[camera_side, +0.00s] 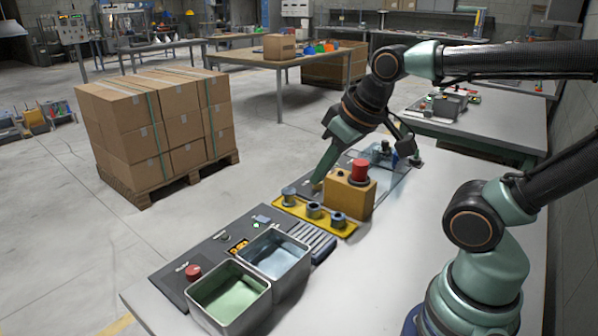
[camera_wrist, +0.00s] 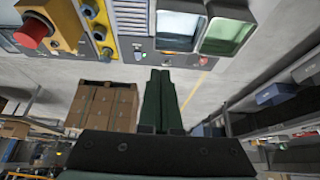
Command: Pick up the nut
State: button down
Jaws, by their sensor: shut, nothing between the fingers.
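Several small blue-grey metal parts (camera_side: 314,210) stand on a yellow rack; they also show along the rack in the wrist view (camera_wrist: 98,33). One may be the nut, but I cannot tell which. My gripper (camera_side: 318,180) is shut and empty, its green fingers slanting down behind the rack and beside an ochre box (camera_side: 349,197) with a red button. In the wrist view my gripper's fingertips (camera_wrist: 160,72) are together, with no part between them. Whether the fingertips touch anything is unclear.
Two open metal bins, one with a green floor (camera_side: 229,298) and one with a pale blue floor (camera_side: 273,255), stand at the bench's near end. A dark panel (camera_side: 213,250) with a red button lies beside them. Boxes on a pallet (camera_side: 160,125) stand beyond the bench.

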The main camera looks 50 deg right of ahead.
jog(key=shift+c, duration=1.2)
grip_release()
jog(key=m+g, duration=0.6)
jog(key=m, duration=1.1)
send_over(338, 220)
jog(key=d, duration=0.2)
jog(key=f, duration=1.7)
jog(key=shift+w+f, duration=0.25)
jog(key=shift+w, duration=0.1)
jog(key=shift+w+a+f, duration=0.1)
jog(key=shift+f, duration=1.3)
jog(key=shift+w+a+f, duration=0.1)
jog(key=shift+f, duration=1.3)
